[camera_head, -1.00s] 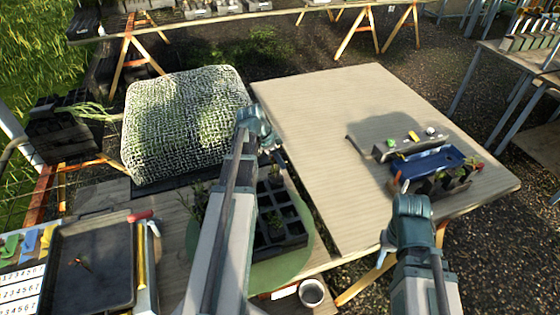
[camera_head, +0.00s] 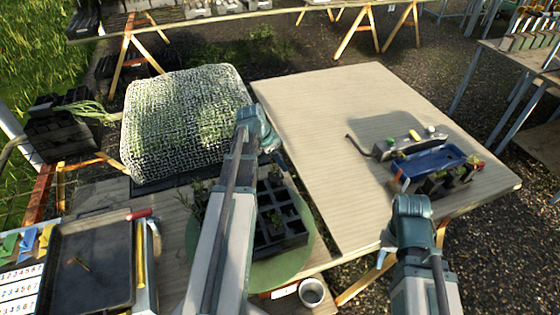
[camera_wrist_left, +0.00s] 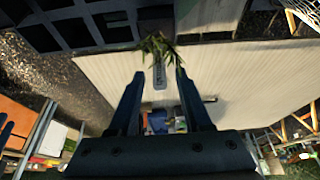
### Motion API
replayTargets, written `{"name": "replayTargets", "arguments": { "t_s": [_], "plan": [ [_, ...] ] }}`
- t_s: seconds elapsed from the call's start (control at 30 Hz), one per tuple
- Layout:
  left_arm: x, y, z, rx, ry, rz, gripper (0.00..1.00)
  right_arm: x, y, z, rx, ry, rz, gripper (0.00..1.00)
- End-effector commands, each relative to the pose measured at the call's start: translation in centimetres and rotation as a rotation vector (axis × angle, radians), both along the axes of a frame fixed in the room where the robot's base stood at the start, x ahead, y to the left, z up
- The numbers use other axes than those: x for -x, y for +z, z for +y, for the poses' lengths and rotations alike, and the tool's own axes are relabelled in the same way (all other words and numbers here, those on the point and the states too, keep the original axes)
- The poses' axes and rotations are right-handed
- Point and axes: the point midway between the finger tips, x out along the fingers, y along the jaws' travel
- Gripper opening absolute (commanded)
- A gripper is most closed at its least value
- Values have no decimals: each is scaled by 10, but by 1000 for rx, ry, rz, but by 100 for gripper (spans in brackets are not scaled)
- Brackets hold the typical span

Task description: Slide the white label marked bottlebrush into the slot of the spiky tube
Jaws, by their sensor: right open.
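My left gripper (camera_head: 258,132) reaches over the black cell tray (camera_head: 292,232), its fingers hidden in the head view. In the left wrist view the left gripper (camera_wrist_left: 160,75) shows two separated fingers. Between them, further off, are a spiky green plant (camera_wrist_left: 157,45) and a narrow grey-white plate (camera_wrist_left: 159,77) with dark marks below its leaves. I cannot read the marks or tell whether this is the bottlebrush label or a tube part. The slot does not show clearly. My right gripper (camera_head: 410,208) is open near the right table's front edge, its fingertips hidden.
A blue tray (camera_head: 436,162) with small plants beside it stands on the pale table (camera_head: 335,150), mostly clear elsewhere. A netted mound (camera_head: 185,120) lies behind my left arm. A cup (camera_head: 311,292) and a white strip (camera_head: 284,291) are at the front edge. A dark tray (camera_head: 92,265) is left.

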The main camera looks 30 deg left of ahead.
Motion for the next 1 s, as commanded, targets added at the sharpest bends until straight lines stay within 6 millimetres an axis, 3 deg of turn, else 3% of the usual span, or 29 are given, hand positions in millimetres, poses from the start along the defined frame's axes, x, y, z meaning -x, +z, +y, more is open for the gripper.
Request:
{"name": "replayTargets", "arguments": {
  "t_s": [0.47, 0.67, 1.0],
  "plan": [
    [2, 7, 1, 0, 0, 0, 50, 0, 7, 0, 0, -2, 0, 50],
    [7, 25, 5, 0, 0, 0, 50, 0, 25, 0, 0, -2, 0, 50],
    [22, 75, 18, 0, 1, 0, 50, 0, 75, 0, 0, 0, 0, 50]
  ]
}}
